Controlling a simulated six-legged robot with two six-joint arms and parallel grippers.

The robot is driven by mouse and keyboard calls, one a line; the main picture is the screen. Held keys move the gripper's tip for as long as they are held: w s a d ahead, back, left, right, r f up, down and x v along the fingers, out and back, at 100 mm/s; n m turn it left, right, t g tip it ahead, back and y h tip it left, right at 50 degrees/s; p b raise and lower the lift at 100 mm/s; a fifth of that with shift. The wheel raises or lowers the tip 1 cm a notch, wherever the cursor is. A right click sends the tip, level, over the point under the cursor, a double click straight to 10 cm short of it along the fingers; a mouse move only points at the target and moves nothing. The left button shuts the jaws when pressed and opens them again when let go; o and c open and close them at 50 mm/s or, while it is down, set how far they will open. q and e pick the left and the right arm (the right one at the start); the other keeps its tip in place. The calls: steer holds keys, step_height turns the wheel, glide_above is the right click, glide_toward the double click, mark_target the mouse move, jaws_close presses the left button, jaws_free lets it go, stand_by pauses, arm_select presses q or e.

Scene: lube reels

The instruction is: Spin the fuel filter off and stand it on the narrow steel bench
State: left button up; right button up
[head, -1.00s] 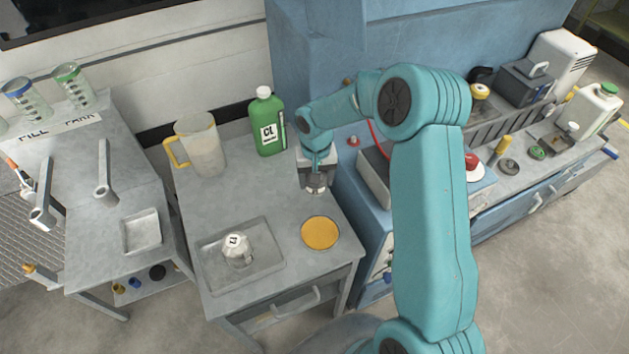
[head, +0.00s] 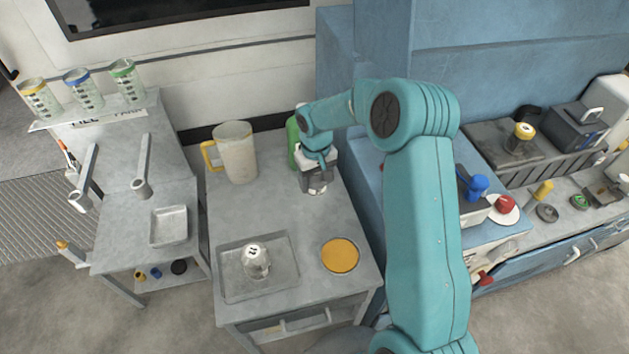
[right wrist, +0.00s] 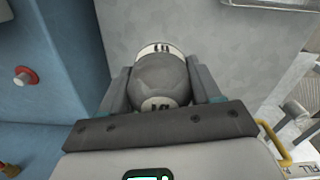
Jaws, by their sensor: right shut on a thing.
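My right gripper (head: 317,180) is over the back right part of a narrow grey steel bench (head: 280,200). It is shut on a grey rounded canister with white marked bands, the fuel filter (right wrist: 163,80). In the right wrist view the fingers of the gripper (right wrist: 160,92) press on both its sides. In the head view only a small lower part of the filter shows below the jaws. I cannot tell whether it touches the bench. My left gripper is not in view.
On the bench stand a measuring jug (head: 236,152), a partly hidden green bottle (head: 293,140), a tray (head: 232,285) holding a pale marked canister (head: 256,261), and an orange disc (head: 340,255). The middle is clear. A blue cabinet (head: 355,185) borders it on the right.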

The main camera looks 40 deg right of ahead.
steer(key=shift+w, duration=0.1)
steer(key=shift+f+b, duration=0.3)
steer(key=shift+f, duration=0.15)
step_height(320, 180, down, 7)
steer(key=b, duration=0.5)
steer(key=shift+f, duration=0.1)
steer(key=shift+f+b, duration=0.7)
steer(key=shift+f, duration=0.15)
steer(key=shift+f+b, duration=0.5)
steer(key=shift+b, duration=0.1)
steer(key=o, duration=1.2)
steer(key=shift+o, duration=0.2)
steer(key=shift+r, duration=0.1)
